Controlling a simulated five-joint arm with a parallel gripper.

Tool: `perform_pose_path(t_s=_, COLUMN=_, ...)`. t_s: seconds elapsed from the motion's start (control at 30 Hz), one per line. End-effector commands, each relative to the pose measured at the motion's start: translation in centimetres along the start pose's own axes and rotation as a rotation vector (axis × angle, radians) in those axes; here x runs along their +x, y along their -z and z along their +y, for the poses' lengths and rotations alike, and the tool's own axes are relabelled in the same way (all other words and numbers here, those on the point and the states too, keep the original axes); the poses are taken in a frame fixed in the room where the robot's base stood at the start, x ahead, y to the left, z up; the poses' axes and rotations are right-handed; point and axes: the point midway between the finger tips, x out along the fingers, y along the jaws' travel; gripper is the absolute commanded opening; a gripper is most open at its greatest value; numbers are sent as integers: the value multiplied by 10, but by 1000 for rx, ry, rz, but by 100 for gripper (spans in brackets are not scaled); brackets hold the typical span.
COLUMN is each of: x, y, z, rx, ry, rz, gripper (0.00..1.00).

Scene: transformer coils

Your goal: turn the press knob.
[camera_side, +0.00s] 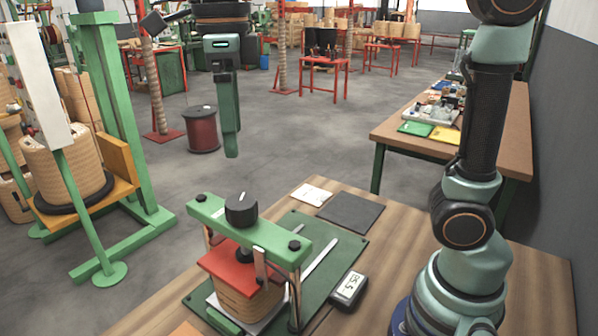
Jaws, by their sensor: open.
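The press knob (241,208) is a round black knob with a pale mark on its top. It sits on the middle of the press's green crossbar (285,245). Below the crossbar is a red plate (228,268) on a tan wound coil (245,298). My gripper (231,152) hangs in the upper middle of the picture, fingers pointing down, above the knob and apart from it. It is open and nothing shows in it. The fingers overlap from this side, so the gap between them is hidden.
The press stands on a green mat (330,262) on the wooden table (395,232). A small digital readout (349,288), a metal strip (320,258), a dark grey pad (350,212) and white cards (311,195) lie near it. Two black bolt heads flank the knob on the crossbar.

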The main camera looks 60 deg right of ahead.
Motion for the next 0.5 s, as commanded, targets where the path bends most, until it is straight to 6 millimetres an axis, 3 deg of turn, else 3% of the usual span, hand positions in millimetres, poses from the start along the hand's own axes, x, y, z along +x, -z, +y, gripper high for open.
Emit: perform_pose_path(t_s=0.5, x=0, y=0, z=0, rx=-1188, ry=0, rz=0, gripper=94)
